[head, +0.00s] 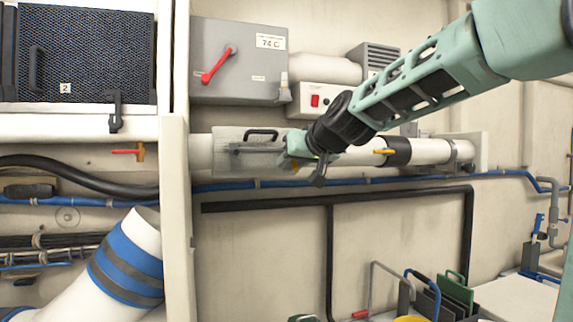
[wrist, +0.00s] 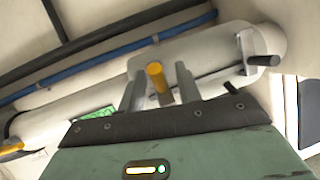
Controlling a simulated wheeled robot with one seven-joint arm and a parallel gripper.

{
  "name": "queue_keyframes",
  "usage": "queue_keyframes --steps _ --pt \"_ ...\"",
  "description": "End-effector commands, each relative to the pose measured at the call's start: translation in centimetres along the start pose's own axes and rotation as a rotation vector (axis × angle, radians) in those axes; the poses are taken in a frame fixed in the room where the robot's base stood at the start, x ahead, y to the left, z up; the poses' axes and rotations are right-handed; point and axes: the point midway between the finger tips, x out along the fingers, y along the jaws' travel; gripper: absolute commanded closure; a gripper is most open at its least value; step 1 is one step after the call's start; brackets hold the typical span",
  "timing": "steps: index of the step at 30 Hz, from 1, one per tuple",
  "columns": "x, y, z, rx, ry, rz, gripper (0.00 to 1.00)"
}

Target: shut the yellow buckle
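The yellow buckle (wrist: 156,76) shows in the wrist view as a yellow-tipped lever on the pale cover around a pipe. My gripper (wrist: 160,71) is open, with one finger on each side of the yellow tip. A gap shows between the tip and the right finger; I cannot tell whether the left finger touches it. The buckle's base is partly hidden behind my gripper.
A dark-tipped lever (wrist: 264,61) sticks out at the cover's other end. A yellow handle (head: 384,152) sits on the pipe by a black sleeve (head: 398,152). A blue hose (head: 345,181) runs below the pipe. A grey switch box (head: 235,60) with a red lever hangs above.

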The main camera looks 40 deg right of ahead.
Motion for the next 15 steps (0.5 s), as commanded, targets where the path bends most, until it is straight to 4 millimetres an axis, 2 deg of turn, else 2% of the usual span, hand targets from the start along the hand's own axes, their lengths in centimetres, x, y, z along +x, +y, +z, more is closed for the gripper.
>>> queue_keyframes --steps 8,12,15 --pt "-0.03 0.02 0.04 0.0 0.0 0.0 0.66" --pt "-0.02 -0.02 0.04 0.0 0.0 -0.001 1.0" --pt "-0.02 -0.07 0.04 0.0 0.0 -0.001 1.0"
